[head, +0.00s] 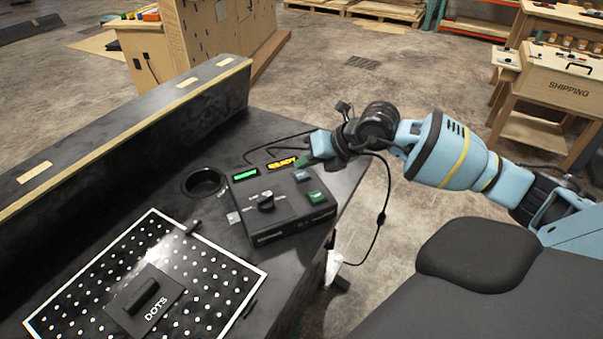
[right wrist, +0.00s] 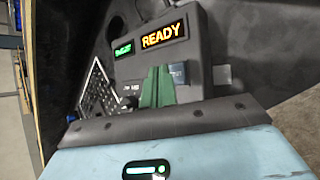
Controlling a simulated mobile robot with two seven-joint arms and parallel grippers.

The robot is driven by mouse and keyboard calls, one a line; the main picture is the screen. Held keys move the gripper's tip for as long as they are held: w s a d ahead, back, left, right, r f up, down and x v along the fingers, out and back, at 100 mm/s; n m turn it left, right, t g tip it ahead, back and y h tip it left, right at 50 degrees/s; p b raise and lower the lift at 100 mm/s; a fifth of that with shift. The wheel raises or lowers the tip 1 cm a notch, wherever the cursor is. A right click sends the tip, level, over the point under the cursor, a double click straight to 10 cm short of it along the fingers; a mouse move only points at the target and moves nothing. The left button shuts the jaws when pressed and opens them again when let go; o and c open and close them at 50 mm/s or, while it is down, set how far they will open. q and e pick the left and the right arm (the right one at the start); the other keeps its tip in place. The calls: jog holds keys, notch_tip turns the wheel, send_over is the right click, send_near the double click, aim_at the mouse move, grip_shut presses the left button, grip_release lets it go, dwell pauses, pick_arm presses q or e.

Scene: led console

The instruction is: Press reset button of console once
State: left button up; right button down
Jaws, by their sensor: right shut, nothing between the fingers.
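The black console (head: 283,232) stands on the dark table near its right edge. It has a lit orange READY display (head: 281,163), a small green display (head: 244,174) and a black knob (head: 266,203). On its right side are a blue button (head: 302,176) and a green button (head: 316,197); their labels are too small to read. My right gripper (head: 302,159) is shut and empty, near the READY display and the blue button. In the right wrist view its green fingertips (right wrist: 157,88) appear just left of the blue button (right wrist: 178,73); contact cannot be told. My left gripper is not in view.
A perforated board (head: 215,262) with a DOTS block (head: 145,300) lies left of the console. A round cup hole (head: 203,182) is behind it. A raised ledge (head: 120,140) runs along the table's far side. A cable hangs off the right edge.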

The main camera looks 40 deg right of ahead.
jog(key=shift+f, duration=0.15)
jog(key=shift+f, duration=0.25)
jog(key=shift+f, duration=0.15)
dwell(0.7)
jog(key=shift+f+b, duration=0.35)
jog(key=shift+b, duration=0.1)
dwell(0.5)
jog(key=shift+r+p, duration=0.5)
jog(key=shift+r, duration=0.4)
